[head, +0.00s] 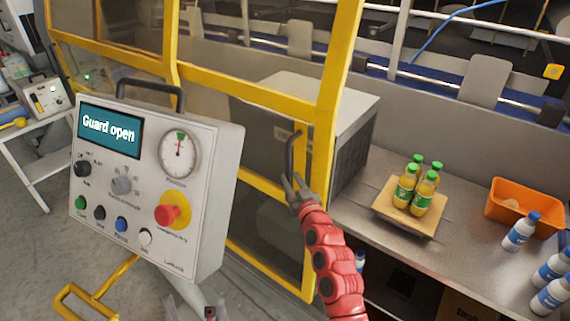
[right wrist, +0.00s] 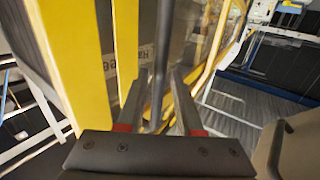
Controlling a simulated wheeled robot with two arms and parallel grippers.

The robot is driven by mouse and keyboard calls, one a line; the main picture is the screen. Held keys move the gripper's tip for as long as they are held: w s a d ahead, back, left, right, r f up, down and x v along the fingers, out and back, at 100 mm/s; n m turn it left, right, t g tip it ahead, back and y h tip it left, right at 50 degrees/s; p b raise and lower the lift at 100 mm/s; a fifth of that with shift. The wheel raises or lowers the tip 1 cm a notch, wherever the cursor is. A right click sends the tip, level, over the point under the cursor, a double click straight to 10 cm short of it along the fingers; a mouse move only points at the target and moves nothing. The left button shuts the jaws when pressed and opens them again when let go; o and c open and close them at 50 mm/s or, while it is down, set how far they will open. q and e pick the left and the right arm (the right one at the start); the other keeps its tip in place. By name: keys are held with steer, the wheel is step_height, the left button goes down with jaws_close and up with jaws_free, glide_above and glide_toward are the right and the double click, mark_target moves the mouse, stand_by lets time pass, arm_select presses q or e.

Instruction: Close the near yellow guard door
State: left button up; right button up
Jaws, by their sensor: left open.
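The near yellow guard door (head: 317,130) has a yellow frame with clear panels and stands at the middle of the head view. Its dark vertical handle (head: 290,156) is on the frame near the free edge. My right gripper (head: 293,186) is at the lower part of the handle. In the right wrist view, the handle bar (right wrist: 161,65) stands between the two fingers of my right gripper (right wrist: 158,88), with gaps visible beside it. My left gripper (head: 200,302) is open and empty at the bottom, below the control panel, partly cut off by the frame edge.
The control panel (head: 205,190) reads "Guard open" and stands left of the door. A metal table (head: 465,235) at right holds a wooden board (head: 382,209) with several juice bottles, an orange bin (head: 496,205) and white bottles (head: 520,232).

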mark_target(289, 176)
steer(key=x, duration=0.5)
steer(key=shift+f+b, duration=0.1)
steer(key=shift+b, duration=0.25)
steer(key=shift+x, duration=0.8)
jaws_close()
stand_by(0.5)
